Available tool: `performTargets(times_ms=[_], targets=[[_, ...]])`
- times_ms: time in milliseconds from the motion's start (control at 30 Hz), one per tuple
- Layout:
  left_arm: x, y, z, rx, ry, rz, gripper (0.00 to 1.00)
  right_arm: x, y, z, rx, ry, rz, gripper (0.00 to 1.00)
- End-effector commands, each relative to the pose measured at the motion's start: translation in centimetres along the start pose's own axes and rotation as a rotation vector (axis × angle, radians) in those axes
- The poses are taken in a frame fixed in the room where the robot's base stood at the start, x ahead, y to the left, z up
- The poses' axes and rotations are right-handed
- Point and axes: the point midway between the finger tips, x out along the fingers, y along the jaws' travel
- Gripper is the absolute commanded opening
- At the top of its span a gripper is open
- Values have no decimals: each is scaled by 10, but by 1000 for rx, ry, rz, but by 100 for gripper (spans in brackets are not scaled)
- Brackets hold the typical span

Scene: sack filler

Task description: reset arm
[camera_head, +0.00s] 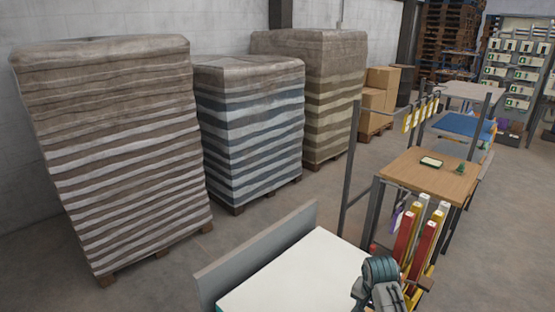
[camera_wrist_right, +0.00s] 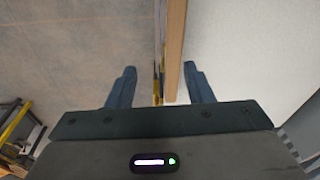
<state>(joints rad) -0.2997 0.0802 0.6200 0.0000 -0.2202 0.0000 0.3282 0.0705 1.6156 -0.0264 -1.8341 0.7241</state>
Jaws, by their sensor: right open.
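My right gripper (camera_wrist_right: 160,80) shows in the right wrist view with its two dark fingers spread apart and nothing held. Beyond the fingers, a wood-coloured edge (camera_wrist_right: 175,45) runs up the picture between a grey floor on the left and a pale surface on the right. I cannot tell how far the edge is from the fingertips. In the head view, a grey and teal arm part (camera_head: 383,283), which looks like mine, is at the bottom right over the white-topped table (camera_head: 290,275); no fingers show there. My left gripper is not in view.
A grey panel (camera_head: 255,255) edges the white table. A wooden bench (camera_head: 425,172) with a metal frame stands to the right, with red, yellow and white upright pieces (camera_head: 420,235) before it. Wrapped pallet stacks (camera_head: 115,150) line the wall. Floor between them is clear.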

Motion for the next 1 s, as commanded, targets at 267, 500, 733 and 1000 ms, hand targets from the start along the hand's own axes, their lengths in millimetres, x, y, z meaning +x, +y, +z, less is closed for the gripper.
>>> performTargets(times_ms=[267,500,733,1000], targets=[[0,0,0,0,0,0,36,20,84,94,-295,67,-34,47],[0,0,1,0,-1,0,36,0,144,164,-539,127,-60,47],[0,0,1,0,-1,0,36,-23,173,199,-672,163,-74,47],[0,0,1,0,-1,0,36,-48,196,228,-785,193,-86,47]])
